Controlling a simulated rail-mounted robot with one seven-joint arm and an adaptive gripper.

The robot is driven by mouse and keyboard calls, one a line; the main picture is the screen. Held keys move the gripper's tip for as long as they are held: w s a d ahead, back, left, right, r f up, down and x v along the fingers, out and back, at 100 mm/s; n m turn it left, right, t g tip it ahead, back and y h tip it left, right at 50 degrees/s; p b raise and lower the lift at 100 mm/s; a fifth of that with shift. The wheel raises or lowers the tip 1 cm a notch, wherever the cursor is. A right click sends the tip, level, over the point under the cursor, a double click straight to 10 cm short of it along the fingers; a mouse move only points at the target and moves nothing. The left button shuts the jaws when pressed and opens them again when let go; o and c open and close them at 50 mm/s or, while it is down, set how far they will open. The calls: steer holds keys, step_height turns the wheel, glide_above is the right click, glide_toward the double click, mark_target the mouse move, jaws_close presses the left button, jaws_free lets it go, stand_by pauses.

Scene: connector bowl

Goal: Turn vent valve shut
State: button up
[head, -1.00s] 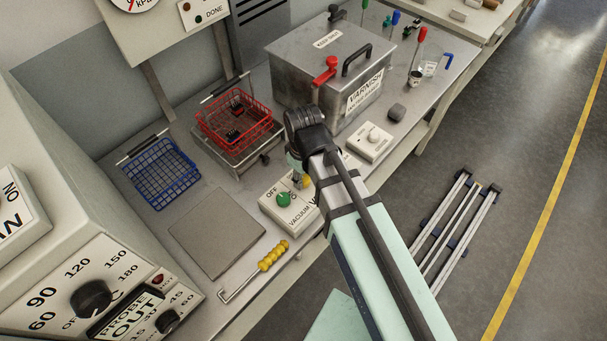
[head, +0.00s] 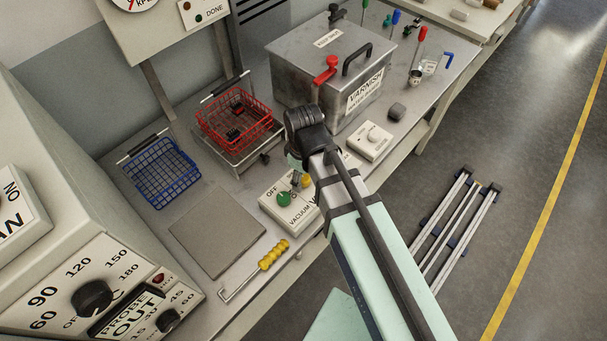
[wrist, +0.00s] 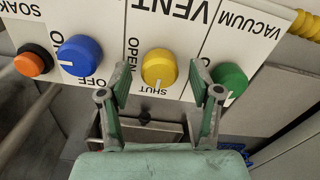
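The vent valve is a yellow knob (wrist: 158,68) on a white panel (wrist: 178,25) marked VENT, OPEN and SHUT. Its pointer setting is hard to make out. My gripper (wrist: 161,75) is open, with one finger on each side of the yellow knob in the wrist view. Gaps show between fingers and knob, and I cannot tell how deep the fingertips reach. In the head view my gripper (head: 298,178) is over the panel (head: 288,206), and my arm partly hides the yellow knob (head: 306,182).
A green vacuum knob (wrist: 230,80) is close beside the right finger. A blue knob (wrist: 77,55) and an orange knob (wrist: 33,60) are to the left. A red basket (head: 235,120), a blue basket (head: 160,173) and a varnish tank (head: 318,72) stand behind on the bench.

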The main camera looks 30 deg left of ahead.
mark_target(304, 177)
steer(key=shift+r, duration=0.1)
step_height(304, 177, up, 12)
stand_by(0.8)
stand_by(0.3)
